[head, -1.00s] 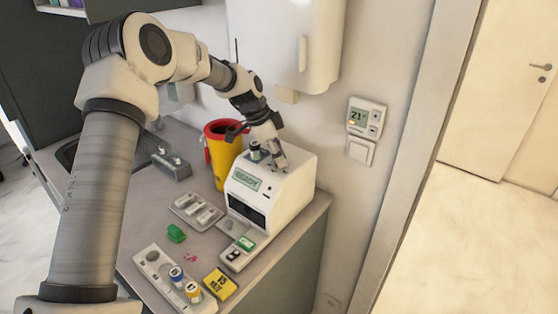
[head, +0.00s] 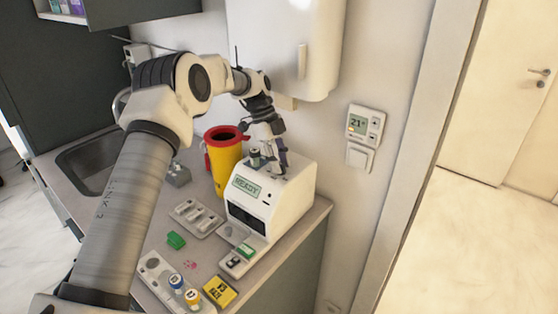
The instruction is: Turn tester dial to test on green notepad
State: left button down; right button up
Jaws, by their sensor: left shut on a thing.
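The white tester (head: 295,205) stands at the back right of the counter, and its screen (head: 246,186) reads "READY". My left gripper (head: 277,170) is on its top face, shut on what seems to be the dial. The fingers hide the dial, so its setting cannot be read. A dark-capped vial (head: 255,158) stands on the tester's top beside the fingers. A small green object (head: 176,240) lies on the counter left of the tester; I cannot tell if it is the notepad. Another green-topped piece (head: 245,251) sits at the tester's front. My right gripper is not in view.
A yellow bin with a red rim (head: 224,165) stands behind and left of the tester. A wall cabinet (head: 285,45) hangs above; a sink (head: 90,160) is left.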

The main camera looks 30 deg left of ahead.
pick_arm(q)
jog(key=shift+s+f, duration=0.15)
jog(key=shift+f, duration=0.15)
jog(key=c, duration=0.9)
grip_release()
jog(key=shift+d, duration=0.1)
jog(key=shift+r, duration=0.1)
jog(key=shift+r, duration=0.1)
jog(key=v, duration=1.1)
jog(key=shift+w+a+r, duration=0.25)
jog(key=shift+r, duration=0.05)
